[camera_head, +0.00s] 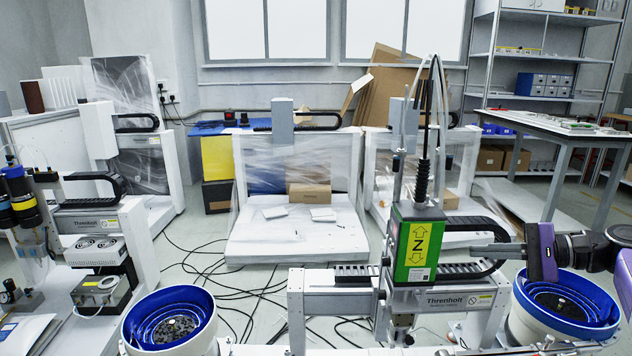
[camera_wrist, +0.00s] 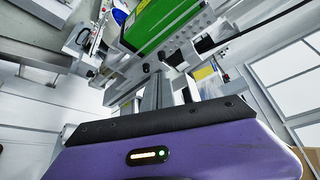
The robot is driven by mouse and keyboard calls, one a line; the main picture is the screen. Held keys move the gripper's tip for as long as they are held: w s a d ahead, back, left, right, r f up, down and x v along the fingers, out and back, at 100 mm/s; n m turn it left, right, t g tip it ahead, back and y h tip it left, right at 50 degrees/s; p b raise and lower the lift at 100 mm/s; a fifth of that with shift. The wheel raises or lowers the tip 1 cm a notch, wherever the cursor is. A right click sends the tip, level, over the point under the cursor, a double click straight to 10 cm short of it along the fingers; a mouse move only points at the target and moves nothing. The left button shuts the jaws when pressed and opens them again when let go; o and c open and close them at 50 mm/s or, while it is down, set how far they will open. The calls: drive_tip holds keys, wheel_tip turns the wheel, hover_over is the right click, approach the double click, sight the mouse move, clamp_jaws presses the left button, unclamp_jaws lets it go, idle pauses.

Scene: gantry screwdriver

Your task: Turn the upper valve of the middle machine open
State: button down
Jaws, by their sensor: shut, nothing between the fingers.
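The middle machine is a gantry with a green and yellow head marked Z (camera_head: 418,245) and a Threnholt label (camera_head: 458,300) on its beam. I cannot pick out its upper valve in either view. My gripper (camera_head: 498,249) reaches in from the right with its purple body, just right of the Z head and in front of the black cable chain. Its fingers look shut and hold nothing. In the wrist view the green head (camera_wrist: 160,22) is above the purple gripper body. I cannot tell whether the fingers touch the machine.
Blue-lined bowl feeders stand at front left (camera_head: 170,320) and front right (camera_head: 566,305). Another machine (camera_head: 95,222) with bottles is at the left. A wrapped machine (camera_head: 290,232) stands behind. Black cables (camera_head: 250,290) lie on the floor. A grey table (camera_head: 560,125) is at back right.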

drive_tip(key=a+p, duration=0.7)
idle(0.3)
drive_tip(key=shift+w+f, duration=0.1)
idle(0.7)
drive_tip(key=shift+w+r+p, duration=0.2)
drive_tip(key=shift+r+p, duration=0.3)
drive_tip(key=shift+p, duration=0.3)
drive_tip(key=shift+s+r+p, duration=0.1)
drive_tip(key=shift+s+p, duration=0.3)
drive_tip(key=shift+p, duration=0.5)
